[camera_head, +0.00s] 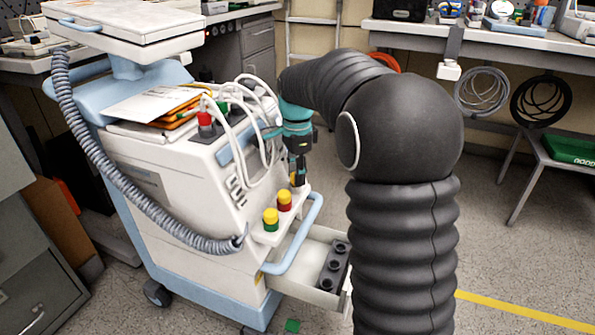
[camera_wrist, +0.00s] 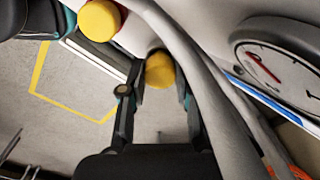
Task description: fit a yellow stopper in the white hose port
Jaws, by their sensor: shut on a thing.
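My gripper (camera_head: 297,172) points down beside the white cart's front, and its fingers (camera_wrist: 158,84) show in the wrist view. It is shut on a yellow stopper (camera_wrist: 160,70), whose rounded yellow top shows between the fingertips. The stopper is mostly hidden by the gripper in the head view. Two more yellow-topped stoppers, one with a red base (camera_head: 284,201) and one with a green base (camera_head: 270,220), stand on the cart's front ledge. One yellow top (camera_wrist: 98,20) shows at the upper left in the wrist view. I cannot make out the white hose port.
White hoses (camera_head: 262,135) loop over the cart front close to my gripper; one (camera_wrist: 195,70) crosses the wrist view. A round gauge (camera_wrist: 285,72) is at right there. A blue handle (camera_head: 301,243) and open drawer (camera_head: 305,284) with a dark holder (camera_head: 335,266) lie below.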

